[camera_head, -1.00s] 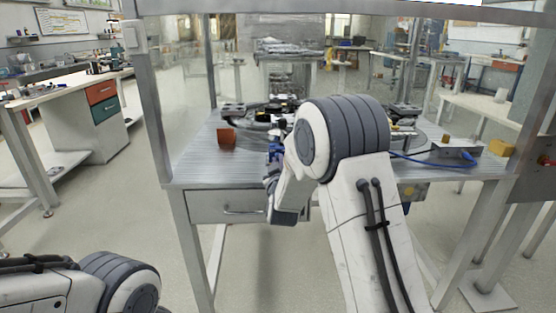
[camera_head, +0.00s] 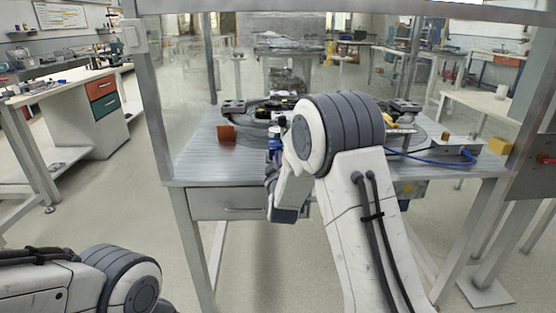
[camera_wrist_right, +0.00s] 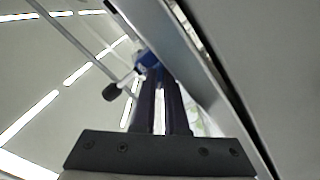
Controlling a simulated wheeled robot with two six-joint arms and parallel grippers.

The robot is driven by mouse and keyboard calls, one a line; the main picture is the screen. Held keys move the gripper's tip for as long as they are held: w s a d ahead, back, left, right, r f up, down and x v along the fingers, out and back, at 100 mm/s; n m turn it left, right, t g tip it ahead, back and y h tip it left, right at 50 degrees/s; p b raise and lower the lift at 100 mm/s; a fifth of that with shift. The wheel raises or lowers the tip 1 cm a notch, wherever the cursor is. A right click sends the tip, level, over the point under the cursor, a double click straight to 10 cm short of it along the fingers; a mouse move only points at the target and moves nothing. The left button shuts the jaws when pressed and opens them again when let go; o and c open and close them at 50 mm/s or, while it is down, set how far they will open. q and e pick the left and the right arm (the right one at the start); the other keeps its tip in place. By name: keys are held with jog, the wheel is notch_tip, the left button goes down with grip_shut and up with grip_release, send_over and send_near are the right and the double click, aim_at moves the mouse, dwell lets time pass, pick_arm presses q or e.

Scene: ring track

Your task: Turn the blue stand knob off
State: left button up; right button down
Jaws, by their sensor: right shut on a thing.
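The blue stand knob (camera_wrist_right: 147,59) shows at the tips of my right gripper's dark fingers (camera_wrist_right: 158,80) in the right wrist view. The fingers are close together and shut on it, and they cover part of it. In the head view a small blue patch (camera_head: 274,156) shows at the front of the metal table, beside my right wrist. My right forearm hides much of that spot. My left gripper is out of view; only part of my left arm shows at the lower left.
The metal table (camera_head: 195,172) carries a dark ring track (camera_head: 250,112). An orange-brown block (camera_head: 226,133) stands left of the knob. A blue cable (camera_head: 430,161) and a yellow block (camera_head: 499,146) are at the right. Upright posts frame the table. The floor at left is clear.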

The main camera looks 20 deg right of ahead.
jog(key=shift+r, duration=0.15)
jog(key=c, duration=0.9)
grip_release()
jog(key=shift+c, duration=0.2)
jog(key=v, duration=1)
jog(key=shift+s+p, duration=0.2)
jog(key=shift+p, duration=0.2)
jog(key=shift+a, duration=0.15)
